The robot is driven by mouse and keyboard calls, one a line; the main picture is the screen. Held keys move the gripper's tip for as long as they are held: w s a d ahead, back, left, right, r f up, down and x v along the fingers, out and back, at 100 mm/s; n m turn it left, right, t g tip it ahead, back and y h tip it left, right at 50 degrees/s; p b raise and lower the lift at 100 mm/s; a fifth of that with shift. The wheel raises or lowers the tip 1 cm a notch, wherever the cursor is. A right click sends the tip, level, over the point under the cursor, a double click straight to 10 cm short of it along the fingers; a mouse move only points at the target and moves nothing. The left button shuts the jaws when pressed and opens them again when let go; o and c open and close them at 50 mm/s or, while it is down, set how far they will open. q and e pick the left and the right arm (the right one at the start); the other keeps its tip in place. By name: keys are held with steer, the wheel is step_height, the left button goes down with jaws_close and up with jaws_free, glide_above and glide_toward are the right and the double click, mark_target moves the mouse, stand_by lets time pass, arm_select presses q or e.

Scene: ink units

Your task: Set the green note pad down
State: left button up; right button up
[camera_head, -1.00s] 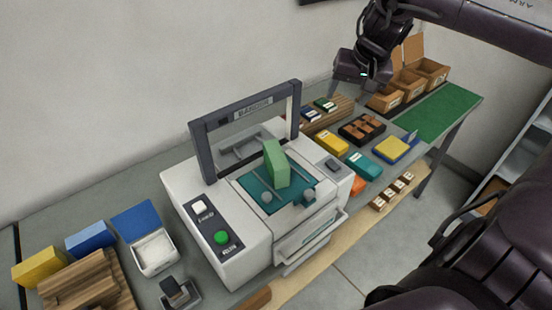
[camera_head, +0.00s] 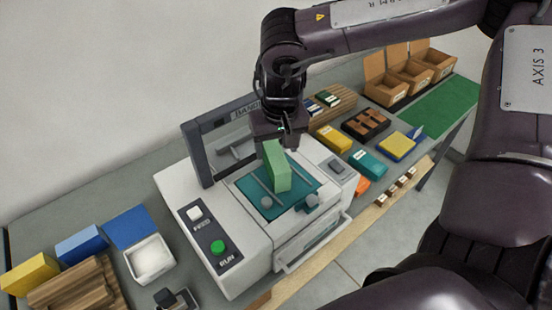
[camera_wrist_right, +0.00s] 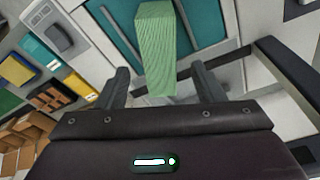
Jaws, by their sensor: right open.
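The green note pad (camera_head: 277,168) stands upright on the teal bed (camera_head: 307,180) of the white banding machine (camera_head: 240,255). In the right wrist view the pad (camera_wrist_right: 168,45) shows end-on, with the teal bed (camera_wrist_right: 115,20) beside it. My right gripper (camera_head: 279,143) is open just above the pad's top end. In the wrist view its two fingers lie on either side of the pad's near end, with a gap on each side. My left gripper is not in view.
The machine's dark frame (camera_head: 194,150) rises behind the bed, close to my right gripper. Yellow (camera_head: 333,138) and teal boxes (camera_head: 368,163), a black tray (camera_head: 365,125) and cardboard bins (camera_head: 432,58) stand to the right. A white tub (camera_head: 150,258) and wooden rack (camera_head: 75,285) are at left.

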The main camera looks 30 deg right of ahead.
steer(key=shift+w+f, duration=0.15)
steer(key=shift+f, duration=0.8)
jaws_close()
